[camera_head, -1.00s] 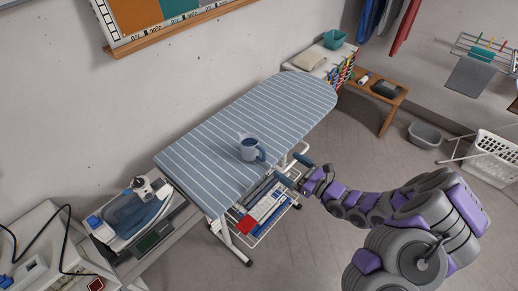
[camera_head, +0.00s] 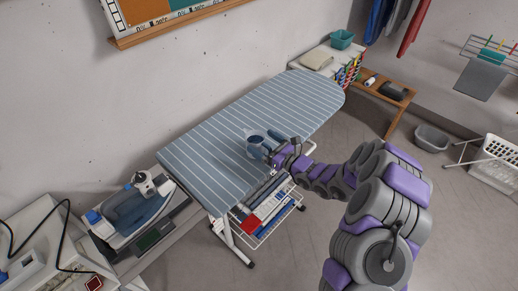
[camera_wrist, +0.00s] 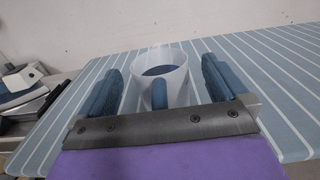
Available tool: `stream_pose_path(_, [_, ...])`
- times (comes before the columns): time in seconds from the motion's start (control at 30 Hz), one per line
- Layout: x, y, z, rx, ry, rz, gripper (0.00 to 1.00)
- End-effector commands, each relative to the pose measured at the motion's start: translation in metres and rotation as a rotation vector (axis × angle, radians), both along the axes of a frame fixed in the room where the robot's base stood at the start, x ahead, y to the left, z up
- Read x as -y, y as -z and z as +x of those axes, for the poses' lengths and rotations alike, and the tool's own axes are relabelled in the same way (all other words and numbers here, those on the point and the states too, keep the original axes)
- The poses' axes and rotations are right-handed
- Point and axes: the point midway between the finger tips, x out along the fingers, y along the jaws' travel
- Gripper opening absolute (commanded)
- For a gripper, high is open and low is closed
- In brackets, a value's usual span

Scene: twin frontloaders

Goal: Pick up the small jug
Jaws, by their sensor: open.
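The small jug (camera_head: 255,146) stands upright on the striped ironing board (camera_head: 225,130). In the wrist view the jug (camera_wrist: 177,72) is whitish with a blue inside and a blue handle that faces my gripper. My gripper (camera_wrist: 164,85) is open, with one blue-padded finger on each side of the jug and its handle between them. I cannot tell whether either finger touches the jug. In the head view my gripper (camera_head: 275,146) is at the jug's right side, over the board's near edge, and hides part of the jug.
An iron (camera_head: 138,190) rests on its stand left of the board. A wire rack (camera_head: 268,212) with coloured items hangs under the board. A wooden bench (camera_head: 385,94) and a grey tub (camera_head: 431,138) are at the right. The rest of the board top is clear.

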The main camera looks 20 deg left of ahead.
Motion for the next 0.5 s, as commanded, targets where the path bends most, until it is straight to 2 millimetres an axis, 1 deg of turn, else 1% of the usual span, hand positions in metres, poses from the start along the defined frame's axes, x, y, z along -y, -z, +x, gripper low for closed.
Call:
stream_pose_path(0.03, [-0.0066,0.0012,0.0012,0.003,-0.004,-0.002,1.0])
stream_pose_path(0.13, [-0.0121,-0.0002,0.0044,0.003,-0.002,0.0,1.0])
stream_pose_path(0.37, [-0.0095,-0.0022,0.0055,0.002,0.0,0.004,1.0])
stream_pose_path(0.5, [-0.0098,-0.0021,0.0054,0.002,0.0,0.004,0.89])
